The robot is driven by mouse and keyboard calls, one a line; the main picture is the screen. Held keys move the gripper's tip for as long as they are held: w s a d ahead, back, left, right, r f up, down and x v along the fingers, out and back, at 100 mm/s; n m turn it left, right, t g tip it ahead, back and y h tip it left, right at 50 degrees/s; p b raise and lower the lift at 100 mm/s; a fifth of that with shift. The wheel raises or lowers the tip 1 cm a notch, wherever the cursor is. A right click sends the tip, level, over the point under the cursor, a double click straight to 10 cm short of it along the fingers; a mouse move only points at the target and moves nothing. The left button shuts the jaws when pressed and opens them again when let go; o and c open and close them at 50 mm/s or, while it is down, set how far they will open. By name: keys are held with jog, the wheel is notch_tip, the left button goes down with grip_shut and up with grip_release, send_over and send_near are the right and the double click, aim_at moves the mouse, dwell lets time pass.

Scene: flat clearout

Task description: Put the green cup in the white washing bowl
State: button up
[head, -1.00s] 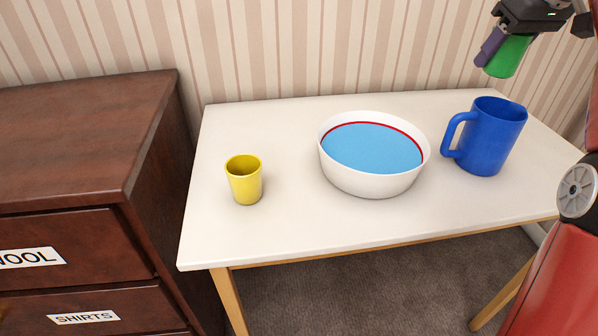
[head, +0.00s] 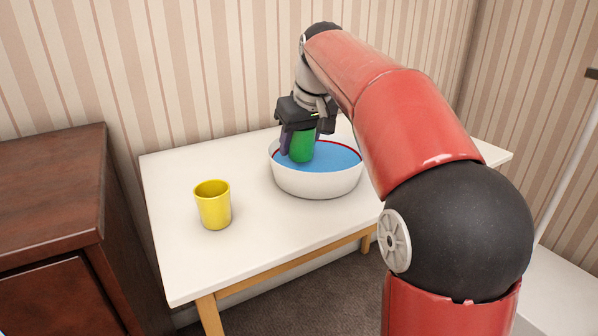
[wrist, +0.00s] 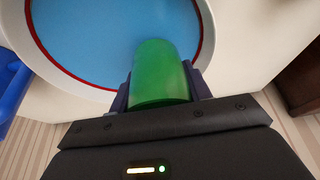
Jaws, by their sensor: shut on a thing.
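The green cup (head: 301,147) is held between the fingers of my gripper (head: 299,150), which is shut on it. The cup is over the white washing bowl (head: 318,185), its lower end within the bowl's outline in the head view. I cannot tell whether it touches the blue water (head: 341,156). In the wrist view the green cup (wrist: 160,72) sits between the two dark fingers, with the bowl's blue inside (wrist: 110,35) and red line beyond it.
A yellow cup (head: 213,204) stands on the white table (head: 255,220) left of the bowl. A blue mug (wrist: 12,85) shows at the wrist view's left edge; my arm hides it in the head view. A brown dresser (head: 60,190) stands left of the table.

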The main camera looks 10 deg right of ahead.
aim_at(299, 162)
jog(key=shift+f+b, duration=0.5)
jog(key=shift+f, duration=2)
jog(key=shift+f, duration=0.2)
jog(key=o, duration=0.7)
jog(key=shift+o, duration=0.2)
